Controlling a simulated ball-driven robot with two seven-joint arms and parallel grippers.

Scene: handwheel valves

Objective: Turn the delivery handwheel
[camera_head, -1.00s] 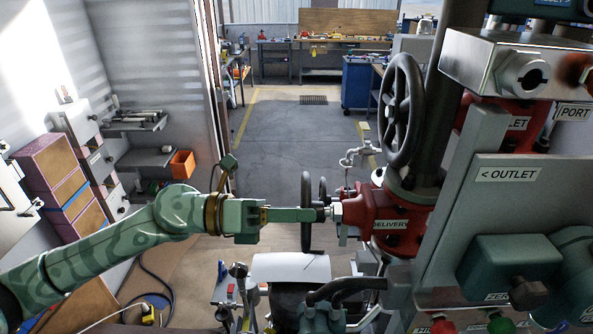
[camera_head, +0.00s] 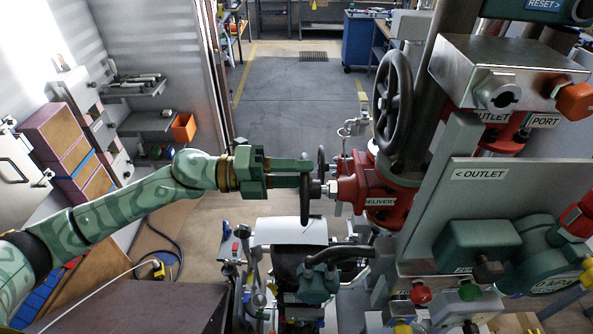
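The delivery handwheel (camera_head: 304,212) is a dark wheel seen almost edge-on. It sits on the left end of the red valve body (camera_head: 355,190), which bears a DELIVERY label (camera_head: 381,202). My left gripper (camera_head: 304,172) reaches in from the left, and its green fingers overlap the upper part of the wheel. Part of the rim is hidden behind the fingers. I cannot tell whether they are closed on the rim or touch it. My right gripper is not in view.
A larger upright handwheel (camera_head: 393,103) stands behind the red valve. A grey panel with an OUTLET label (camera_head: 480,174) fills the right side. Open floor (camera_head: 290,95) lies behind.

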